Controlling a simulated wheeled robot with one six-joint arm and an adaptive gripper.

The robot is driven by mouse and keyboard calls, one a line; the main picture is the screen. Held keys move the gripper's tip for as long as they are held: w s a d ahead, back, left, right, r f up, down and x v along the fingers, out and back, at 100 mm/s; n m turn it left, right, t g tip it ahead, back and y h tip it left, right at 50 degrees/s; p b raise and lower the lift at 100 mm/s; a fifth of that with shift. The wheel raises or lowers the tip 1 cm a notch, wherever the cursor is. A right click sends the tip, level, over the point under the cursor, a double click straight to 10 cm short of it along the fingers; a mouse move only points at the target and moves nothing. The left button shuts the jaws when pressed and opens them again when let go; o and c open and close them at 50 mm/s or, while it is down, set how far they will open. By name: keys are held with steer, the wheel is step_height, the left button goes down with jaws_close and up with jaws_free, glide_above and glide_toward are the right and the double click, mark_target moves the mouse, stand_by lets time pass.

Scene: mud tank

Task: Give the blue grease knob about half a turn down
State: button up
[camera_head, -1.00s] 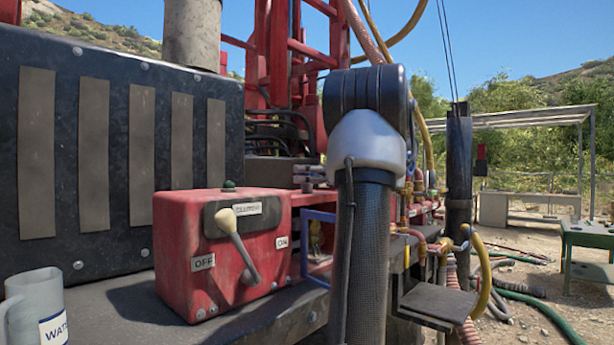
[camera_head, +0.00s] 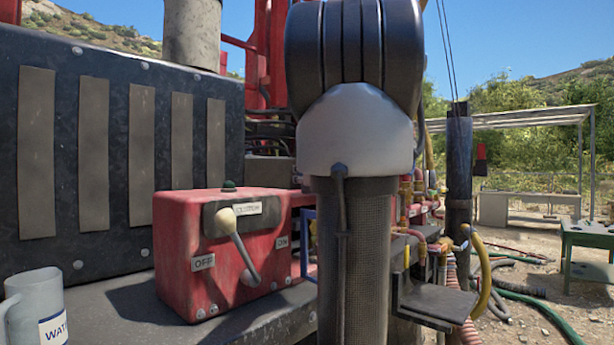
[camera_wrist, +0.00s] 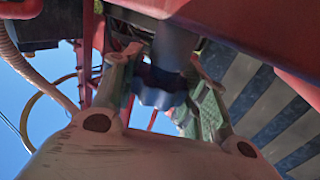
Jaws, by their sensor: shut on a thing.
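The blue grease knob (camera_wrist: 158,88) shows in the wrist view as a dark blue, lobed knob below a thick dark stem. It is in shadow, so its markings cannot be read. My gripper (camera_wrist: 162,90) has one finger on each side of the knob and is shut on it. In the head view my own arm fills the middle, and neither the knob nor my gripper can be seen there.
A red control box (camera_head: 222,255) with a lever and OFF and ON labels stands left of my arm. A grey mug (camera_head: 36,308) is at the lower left. Hoses and brass valves lie right of my arm. A green table (camera_head: 590,238) stands far right.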

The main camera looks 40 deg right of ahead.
steer(key=shift+m+g+h, duration=0.5)
steer(key=shift+m+h, duration=0.2)
steer(key=shift+h, duration=0.1)
steer(key=shift+m+g+h, duration=0.3)
steer(key=shift+h, duration=0.3)
steer(key=o, duration=1)
steer(key=shift+o, duration=0.2)
steer(key=shift+y, duration=0.4)
